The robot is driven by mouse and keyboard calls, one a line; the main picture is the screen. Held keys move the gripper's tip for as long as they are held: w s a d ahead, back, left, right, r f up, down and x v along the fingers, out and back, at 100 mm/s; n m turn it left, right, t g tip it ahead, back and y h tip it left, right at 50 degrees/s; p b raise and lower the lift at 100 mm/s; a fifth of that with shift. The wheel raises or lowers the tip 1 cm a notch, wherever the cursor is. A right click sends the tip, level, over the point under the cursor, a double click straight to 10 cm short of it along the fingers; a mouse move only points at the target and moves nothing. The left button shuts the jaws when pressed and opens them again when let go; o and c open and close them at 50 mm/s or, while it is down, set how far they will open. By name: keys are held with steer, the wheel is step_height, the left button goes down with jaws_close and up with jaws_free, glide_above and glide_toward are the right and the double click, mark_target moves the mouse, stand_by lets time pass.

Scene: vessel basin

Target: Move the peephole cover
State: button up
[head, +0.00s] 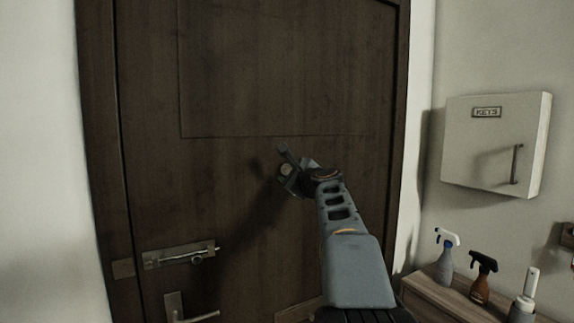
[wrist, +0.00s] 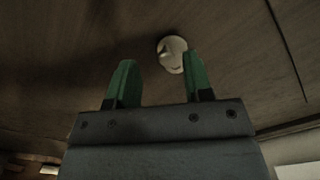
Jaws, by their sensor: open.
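The peephole cover (wrist: 173,52) is a small round pale metal disc on the dark wooden door (head: 255,90). In the wrist view it lies beyond my fingertips, close to the right finger, which overlaps its lower right edge. I cannot tell whether the right finger touches the cover.
A metal latch (head: 180,254) and a door handle (head: 190,310) are at the door's lower left. A white key box (head: 495,140) hangs on the right wall. Spray bottles (head: 482,277) stand on a wooden cabinet (head: 450,297) at the lower right. The upper door is clear.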

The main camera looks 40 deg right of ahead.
mark_target(288, 170)
steer(key=shift+w+d+p, duration=0.2)
steer(key=shift+w+d, duration=0.05)
steer(key=shift+w, duration=0.35)
steer(key=shift+w+d+p, duration=0.15)
steer(key=shift+w+d, duration=0.05)
steer(key=shift+w, duration=0.4)
steer(key=shift+w+d, duration=0.1)
steer(key=shift+d, duration=0.1)
steer(key=shift+d, duration=0.2)
steer(key=shift+s+d, duration=0.15)
steer(key=shift+s, duration=0.1)
steer(key=shift+c, duration=1.3)
steer(key=shift+w+a, duration=0.15)
steer(key=shift+a, duration=0.15)
steer(key=c, duration=0.3)
jaws_close()
